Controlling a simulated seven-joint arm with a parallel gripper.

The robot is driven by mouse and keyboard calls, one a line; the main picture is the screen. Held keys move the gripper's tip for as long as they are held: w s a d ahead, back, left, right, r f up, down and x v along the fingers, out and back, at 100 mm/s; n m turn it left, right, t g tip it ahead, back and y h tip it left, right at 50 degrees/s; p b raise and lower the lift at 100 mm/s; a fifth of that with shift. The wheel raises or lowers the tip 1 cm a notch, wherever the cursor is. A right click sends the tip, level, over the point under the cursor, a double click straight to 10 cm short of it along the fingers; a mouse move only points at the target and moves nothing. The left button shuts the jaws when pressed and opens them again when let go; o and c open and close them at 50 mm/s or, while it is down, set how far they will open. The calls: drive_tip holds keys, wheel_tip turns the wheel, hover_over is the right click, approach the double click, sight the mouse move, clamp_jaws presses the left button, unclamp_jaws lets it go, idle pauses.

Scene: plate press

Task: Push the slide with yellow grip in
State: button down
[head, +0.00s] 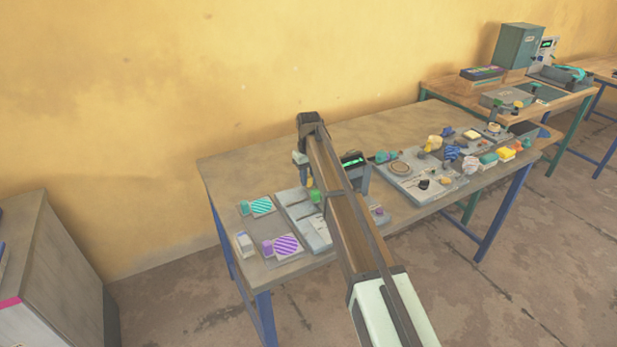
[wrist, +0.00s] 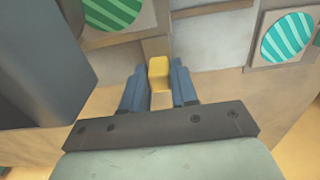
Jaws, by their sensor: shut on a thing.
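The yellow grip (wrist: 158,72) sits between the two blue-grey fingers of my gripper (wrist: 158,88) in the wrist view, and the fingers are shut on it. The slide that carries the grip is only partly visible beyond it. In the head view, a small yellow spot, likely the grip (head: 309,182), shows beside my arm over the grey press base (head: 300,212). My arm crosses in front of the press and hides much of it. My fingertips cannot be made out in the head view.
Left of the press lie a teal striped plate (head: 261,206) and a purple striped plate (head: 286,245). A grey board (head: 420,178) with several small parts lies to the right. A large dark body (wrist: 45,65) fills the wrist view's left side.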

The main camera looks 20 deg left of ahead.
drive_tip(key=shift+w+d, duration=1.35)
drive_tip(key=c, duration=1)
unclamp_jaws()
drive_tip(key=shift+o, duration=0.2)
drive_tip(key=shift+r, duration=0.1)
wheel_tip(320, 180, up, 14)
drive_tip(key=shift+f, duration=0.2)
